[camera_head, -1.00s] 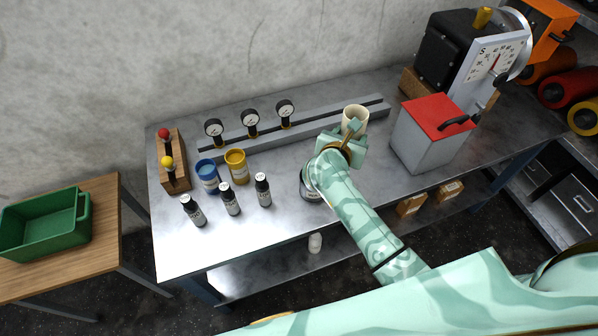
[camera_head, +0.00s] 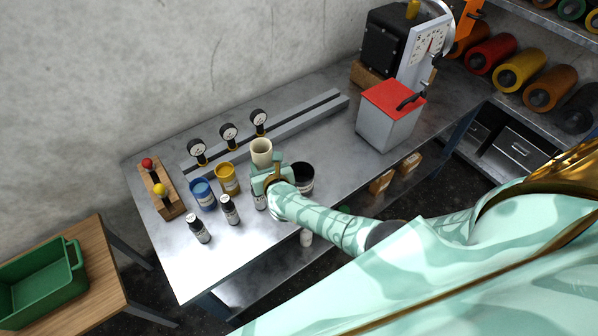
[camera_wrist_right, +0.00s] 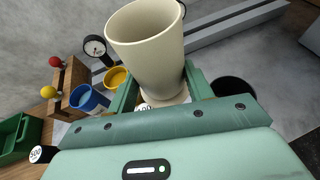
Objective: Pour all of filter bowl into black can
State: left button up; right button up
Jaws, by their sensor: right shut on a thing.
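The filter bowl (camera_head: 262,150), a cream-coloured cup, is held nearly upright above the bench. It also shows large in the right wrist view (camera_wrist_right: 150,50), its inside too plain to tell what it holds. My right gripper (camera_head: 265,168) is shut on it, and its fingers show on both sides of the cup in the wrist view (camera_wrist_right: 160,95). The black can (camera_head: 303,172) stands open on the bench, just right of the gripper. Its dark mouth shows in the wrist view (camera_wrist_right: 233,88). My left gripper is in neither view.
A yellow can (camera_head: 228,180) and a blue can (camera_head: 203,195) stand left of the gripper. Small dark bottles (camera_head: 230,210) stand in front, one partly hidden by my arm. Gauges (camera_head: 229,133) on a rail (camera_head: 300,122) lie behind. A red-lidded box (camera_head: 388,130) stands right.

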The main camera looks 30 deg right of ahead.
aim_at(272, 165)
jog(key=shift+r, duration=0.2)
jog(key=shift+d+m, duration=0.15)
jog(key=shift+m, duration=0.15)
jog(key=shift+d+r+m+y, duration=0.2)
jog(key=shift+d+m+y, duration=0.15)
jog(key=shift+m+y, duration=0.15)
jog(key=shift+s+d+f+m+b, duration=0.15)
jog(key=shift+f+m+b, duration=0.15)
jog(key=shift+f+b, duration=0.35)
jog(key=d+f+m+y+b, duration=0.1)
jog(key=b, duration=0.2)
jog(key=shift+s+f+m+t+b, duration=0.1)
jog(key=shift+f+m+t+b, duration=0.1)
jog(key=shift+m+t+b, duration=0.15)
jog(key=m+y+b, duration=0.1)
jog(key=b, duration=0.1)
jog(key=d+m+t+y+b, duration=0.1)
jog(key=m+b, duration=0.1)
jog(key=b, duration=0.1)
jog(key=shift+d+f+b, duration=0.1)
jog(key=shift+f+b, duration=0.1)
jog(key=shift+b, duration=0.1)
